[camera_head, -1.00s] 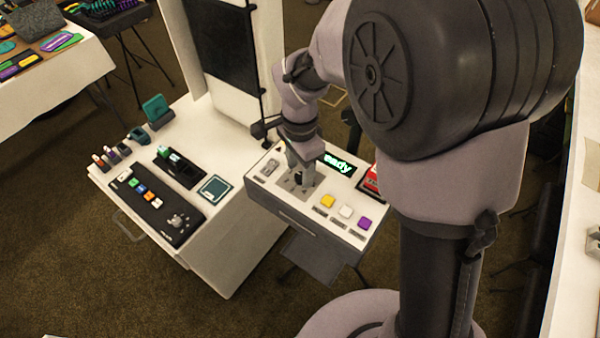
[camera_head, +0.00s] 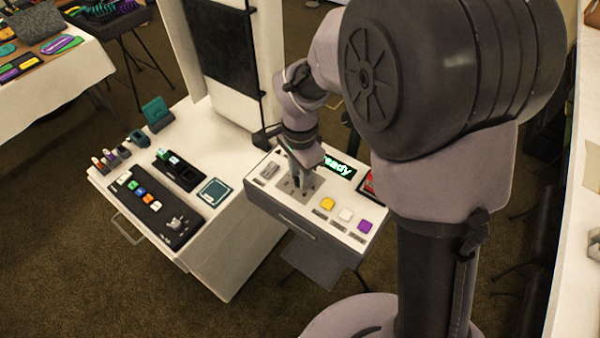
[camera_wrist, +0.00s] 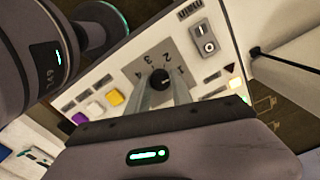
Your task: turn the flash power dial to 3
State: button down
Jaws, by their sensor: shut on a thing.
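The flash power dial (camera_wrist: 159,79) is a small black knob on a grey plate (camera_wrist: 183,51) marked with the numbers 1 to 4. My gripper (camera_wrist: 163,88) points down at the plate, with its two pale fingers closed on the knob from either side. I cannot tell which number the dial's pointer faces. In the head view my gripper (camera_head: 297,183) stands over the same grey plate (camera_head: 313,183) on the white control panel, and its fingers mostly hide the knob.
A white table (camera_head: 219,253) with a black button console (camera_head: 154,207) stands to the left.

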jog(key=n+p, duration=0.1)
jog(key=n, duration=0.3)
jog(key=n+p, duration=0.2)
jog(key=n, duration=0.4)
jog(key=shift+r, duration=0.1)
jog(key=n+p, duration=0.2)
jog(key=n, duration=0.3)
jog(key=shift+d, duration=0.1)
jog(key=shift+n+p, duration=0.65)
jog(key=shift+n, duration=1.55)
jog(key=c, duration=1.1)
grip_release()
